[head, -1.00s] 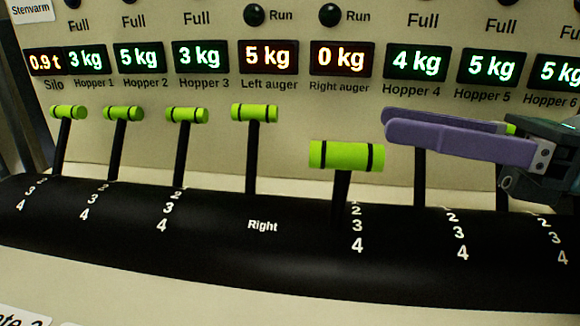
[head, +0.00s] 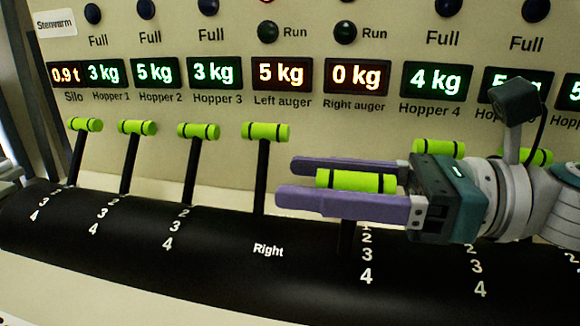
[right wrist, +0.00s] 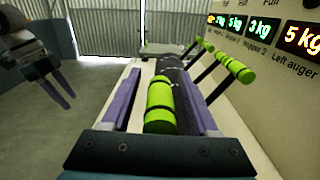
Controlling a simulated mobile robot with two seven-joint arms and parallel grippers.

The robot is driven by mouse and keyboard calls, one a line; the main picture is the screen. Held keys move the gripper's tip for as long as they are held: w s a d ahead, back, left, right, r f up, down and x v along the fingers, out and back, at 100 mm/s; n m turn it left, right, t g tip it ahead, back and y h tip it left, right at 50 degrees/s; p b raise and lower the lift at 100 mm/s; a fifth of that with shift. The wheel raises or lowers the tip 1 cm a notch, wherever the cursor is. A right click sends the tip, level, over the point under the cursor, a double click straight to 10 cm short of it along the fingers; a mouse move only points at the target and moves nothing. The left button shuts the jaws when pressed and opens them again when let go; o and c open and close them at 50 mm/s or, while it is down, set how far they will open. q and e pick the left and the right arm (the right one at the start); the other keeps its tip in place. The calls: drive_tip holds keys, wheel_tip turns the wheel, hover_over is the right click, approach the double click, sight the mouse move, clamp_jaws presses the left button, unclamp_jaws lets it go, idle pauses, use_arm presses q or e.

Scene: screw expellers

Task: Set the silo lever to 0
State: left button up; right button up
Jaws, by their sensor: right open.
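A row of black levers with lime-green crossbars stands along a black curved housing. No lever in view carries a readable silo name. One lever with a larger, nearer crossbar (head: 356,181) stands under the right auger display, leaning more toward me than its neighbours, on a scale with 1 to 4 showing. My right gripper (head: 285,182) is open, its purple fingers on either side of that crossbar. In the right wrist view the crossbar (right wrist: 160,105) lies between the fingers with gaps showing. My left gripper (right wrist: 62,90) hangs at the left of that view, away from the levers.
Neighbouring levers stand at left auger (head: 265,132), Hopper 3 (head: 198,131) and Hopper 4 (head: 438,147), the last behind my right gripper. The silo display (head: 66,75) reads 0.9 t. The panel is close behind the levers.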

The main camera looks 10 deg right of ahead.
clamp_jaws()
idle(0.5)
idle(0.9)
